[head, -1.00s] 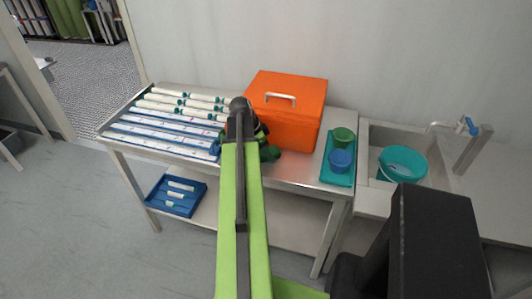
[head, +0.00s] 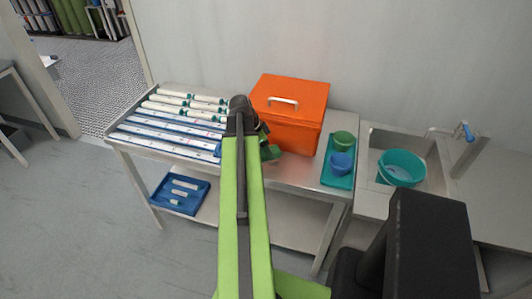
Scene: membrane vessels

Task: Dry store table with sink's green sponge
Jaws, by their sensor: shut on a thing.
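The store table (head: 285,172) is a steel table along the wall, its top partly covered. My gripper (head: 268,151) is low over the table's middle, in front of the orange box. My own arm hides most of it. A dark green piece shows at its end, and I take it for the green sponge (head: 271,153), held in the shut jaws. I cannot tell whether it touches the tabletop. The sink (head: 378,150) is right of the table. No other sponge shows there. No wet patch can be made out on the table.
White tubes with green ends (head: 180,105) lie in rows on the table's left. An orange box (head: 300,130) stands at the back. A teal tray (head: 338,180) holds a green cup and a blue cup. A teal bowl (head: 402,168) sits in the sink. A blue tray (head: 180,193) is on the lower shelf.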

